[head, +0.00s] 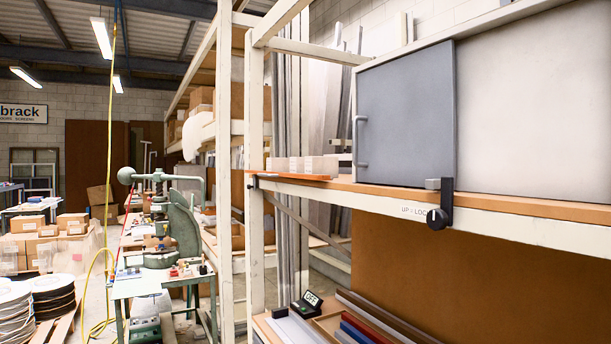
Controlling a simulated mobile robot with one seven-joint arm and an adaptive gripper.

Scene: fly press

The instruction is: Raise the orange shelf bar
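An orange bar (291,177) lies flat along the front left of the upper shelf (500,218), by a row of small pale boxes (301,165). A small black bracket (252,182) sits at its left end, by the shelf's cream post. I cannot tell whether the clamp is joined to the bar. My gripper is not in view.
A grey sliding door with a handle (405,118) fronts the cabinet on the shelf. The lower shelf holds a small display (306,303) and several coloured bars. A green fly press (183,222) stands on a bench at left. A yellow hose (104,230) hangs to the floor.

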